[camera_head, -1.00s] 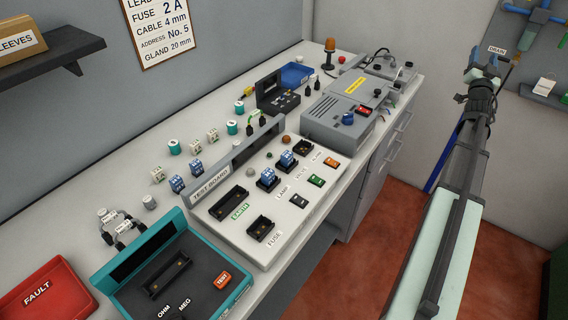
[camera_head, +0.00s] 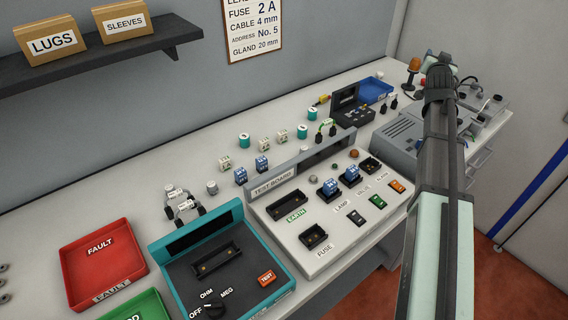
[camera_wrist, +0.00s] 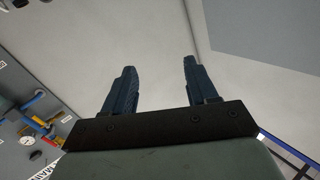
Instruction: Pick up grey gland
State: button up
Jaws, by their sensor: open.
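My gripper (camera_head: 430,62) is raised at the far end of my arm, above the back right of the bench in the head view. In the wrist view my gripper (camera_wrist: 159,72) is open, with nothing between its two dark blue fingers. No part clearly marked as the grey gland shows. A small grey cylinder (camera_head: 212,187) stands on the bench behind the teal tester, far from my gripper. Several grey round parts (camera_head: 3,268) are cut off by the left edge of the head view. I cannot tell which of these is the gland.
The white test board (camera_head: 285,245) and teal tester (camera_head: 180,285) fill the bench front. A red FAULT tray (camera_head: 75,285) lies left. A grey machine (camera_head: 400,135) stands under my arm. A blue tray (camera_head: 375,88) is at the back. The bench's back left is clear.

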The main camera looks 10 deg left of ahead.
jog(key=s+a+f+n+g+y, duration=0.1)
jog(key=a+f+n+g+y, duration=0.1)
jog(key=a, duration=1.1)
jog(key=s+a+f+n+g+y, duration=0.1)
jog(key=a+f+n+y, duration=0.15)
jog(key=a, duration=1.05)
jog(key=s+a+f+n+g+y, duration=0.15)
jog(key=s+a, duration=0.25)
jog(key=a, duration=0.6)
jog(key=s+a+f+n+g+y, duration=0.15)
jog(key=s+a, duration=0.25)
jog(key=a, duration=0.6)
jog(key=n+g, duration=0.9)
jog(key=g, duration=0.1)
send_near(169, 187)
jog(key=x, duration=0.5)
jog(key=shift+a, duration=0.2)
jog(key=shift+t, duration=0.3)
jog(key=shift+d+x, duration=0.2)
jog(key=shift+x, duration=2.35)
jog(key=shift+s, duration=0.15)
jog(key=shift+c, duration=0.5)
jog(key=c, duration=1)
